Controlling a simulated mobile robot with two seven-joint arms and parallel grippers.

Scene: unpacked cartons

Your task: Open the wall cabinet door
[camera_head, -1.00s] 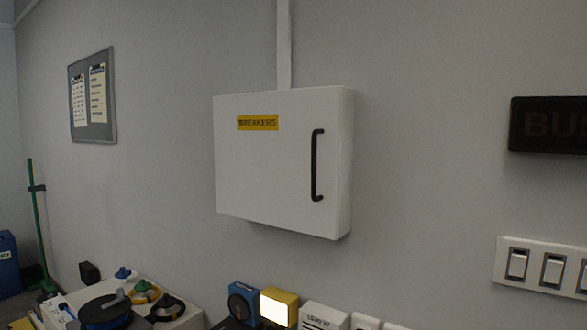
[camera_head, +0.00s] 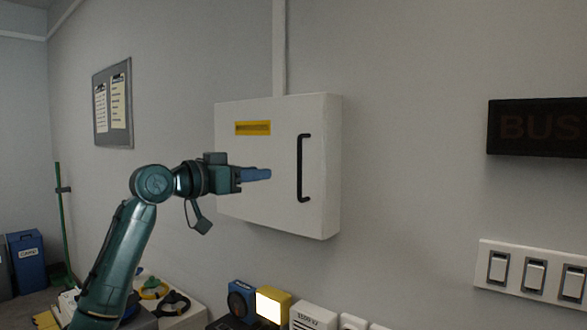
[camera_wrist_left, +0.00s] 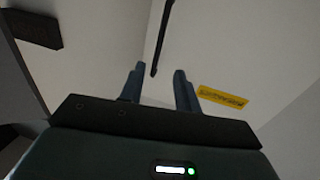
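The white wall cabinet (camera_head: 322,165) hangs on the grey wall with its door (camera_head: 255,210) shut. A black vertical bar handle (camera_head: 304,168) is on the door's right side, and a yellow label (camera_head: 253,128) is at its upper left. My left gripper (camera_head: 268,174) is in front of the door, left of the handle and apart from it. In the left wrist view its two fingers (camera_wrist_left: 157,82) are spread with nothing between them. The handle (camera_wrist_left: 161,38) shows there beyond the fingertips. The right gripper is in neither view.
A dark sign (camera_head: 538,127) and a white switch panel (camera_head: 530,272) are on the wall to the right. A notice board (camera_head: 113,103) hangs at left. Several items, including a yellow lamp (camera_head: 272,306), stand below the cabinet. The wall around the cabinet is clear.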

